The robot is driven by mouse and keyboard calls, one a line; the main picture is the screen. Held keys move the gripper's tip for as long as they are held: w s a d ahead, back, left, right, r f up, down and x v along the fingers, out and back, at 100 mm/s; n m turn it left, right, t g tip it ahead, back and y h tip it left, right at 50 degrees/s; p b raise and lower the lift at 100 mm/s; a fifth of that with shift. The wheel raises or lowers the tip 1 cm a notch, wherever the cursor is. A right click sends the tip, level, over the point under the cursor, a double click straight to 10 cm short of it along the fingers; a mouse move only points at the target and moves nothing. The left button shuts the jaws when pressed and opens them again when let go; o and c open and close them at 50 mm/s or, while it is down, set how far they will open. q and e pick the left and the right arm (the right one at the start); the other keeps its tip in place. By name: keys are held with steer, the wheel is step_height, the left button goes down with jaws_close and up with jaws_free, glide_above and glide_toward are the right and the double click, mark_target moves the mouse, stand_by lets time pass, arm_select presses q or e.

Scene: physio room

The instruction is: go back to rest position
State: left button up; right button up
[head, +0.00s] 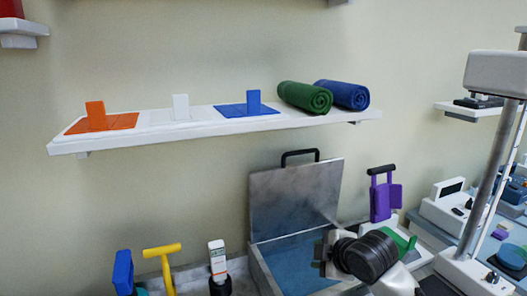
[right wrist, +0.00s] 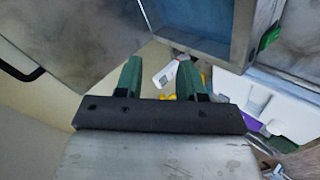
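My right gripper (right wrist: 159,76) shows two green fingers spread apart in the right wrist view, with no object visibly held between them. In the head view, my right gripper (head: 321,256) is at the lower middle, in front of the open metal case (head: 295,195). It partly hides the case's blue interior, and I cannot tell how high above the case it is. The blue interior also shows at the top of the right wrist view (right wrist: 205,22). My left gripper is not in view.
A white wall shelf (head: 215,126) holds coloured mats with upright blocks and two rolled towels, green (head: 304,97) and blue (head: 343,94). Below stand a yellow T-handle (head: 163,263), a white bottle (head: 216,258) and a purple item (head: 383,200). A grey pole (head: 490,180) rises at right.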

steer(key=s+f+m+g, duration=0.1)
steer(key=s+f+m, duration=0.1)
steer(key=s+f, duration=0.3)
steer(key=s+f+m+g+h, duration=0.1)
steer(key=s+f+m, duration=0.2)
steer(key=s, duration=0.3)
steer(key=s+d+f+m, duration=0.1)
steer(key=s+f+m, duration=0.2)
steer(key=s+f, duration=0.3)
steer(key=shift+s+f+g+h, duration=0.25)
steer(key=shift+f+g+h, duration=0.05)
steer(key=shift+g, duration=0.1)
steer(key=s+d+f+m+g+h, duration=0.1)
steer(key=s+d+m, duration=0.15)
steer(key=s, duration=0.35)
steer(key=s+d+f+m+g+h, duration=0.1)
steer(key=s+f+m, duration=0.15)
steer(key=s, duration=0.25)
steer(key=s+d+f+m+g, duration=0.1)
steer(key=s+d+m, duration=0.15)
steer(key=s, duration=0.35)
step_height(320, 180, down, 25)
steer(key=a+g, duration=0.1)
steer(key=s+d+f+g, duration=0.1)
steer(key=s+d+f, duration=0.2)
steer(key=s+f, duration=1.3)
steer(key=shift+s+f+g+h, duration=0.3)
steer(key=shift+s+f, duration=0.1)
steer(key=shift+f, duration=0.05)
